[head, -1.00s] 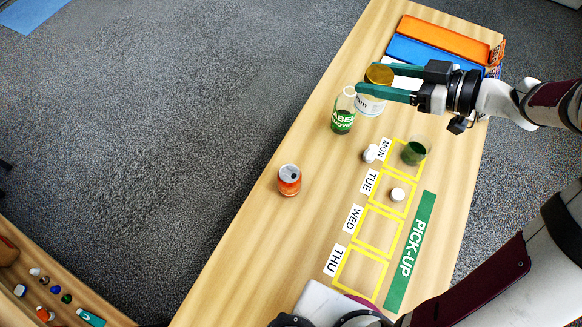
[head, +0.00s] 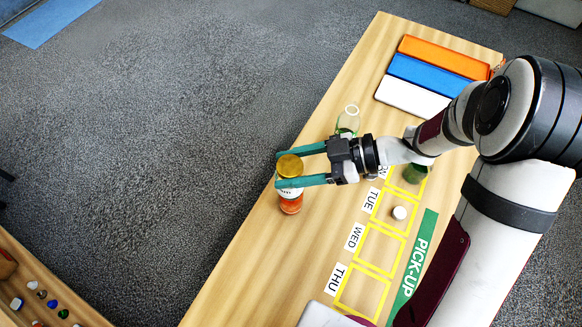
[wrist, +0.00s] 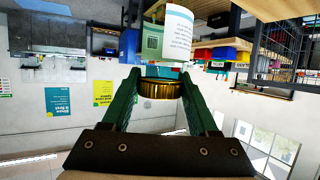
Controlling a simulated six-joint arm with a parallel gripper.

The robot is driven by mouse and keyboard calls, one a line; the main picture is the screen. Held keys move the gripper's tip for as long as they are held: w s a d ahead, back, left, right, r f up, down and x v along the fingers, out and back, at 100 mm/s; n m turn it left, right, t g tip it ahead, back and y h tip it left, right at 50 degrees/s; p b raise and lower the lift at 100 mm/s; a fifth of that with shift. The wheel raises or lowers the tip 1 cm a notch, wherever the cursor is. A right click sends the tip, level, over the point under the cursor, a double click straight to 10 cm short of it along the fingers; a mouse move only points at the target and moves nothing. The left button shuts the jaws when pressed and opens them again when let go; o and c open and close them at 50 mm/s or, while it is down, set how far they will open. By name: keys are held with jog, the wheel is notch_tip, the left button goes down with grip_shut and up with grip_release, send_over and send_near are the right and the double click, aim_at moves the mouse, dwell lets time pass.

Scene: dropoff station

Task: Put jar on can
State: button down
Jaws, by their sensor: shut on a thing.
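The jar (head: 289,190) has a gold lid (head: 289,165) and a pale label. My gripper (head: 282,170) is shut on the jar near its top, with one teal finger on each side. The orange-red can (head: 291,207) stands on the table near its left edge. The jar appears upright directly over the can and hides its upper part. I cannot tell whether the two touch. In the wrist view, the gold lid (wrist: 160,88) lies between the fingertips, and a white printed label (wrist: 179,35) shows beyond it. The can cannot be made out there.
A clear green bottle (head: 348,119) stands behind my gripper. Orange, blue (head: 430,76) and white trays lie at the far end. The table in front of the can is clear.

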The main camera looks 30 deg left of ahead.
jog(key=shift+f, duration=0.6)
jog(key=shift+f, duration=0.15)
jog(key=shift+c, duration=0.8)
grip_release()
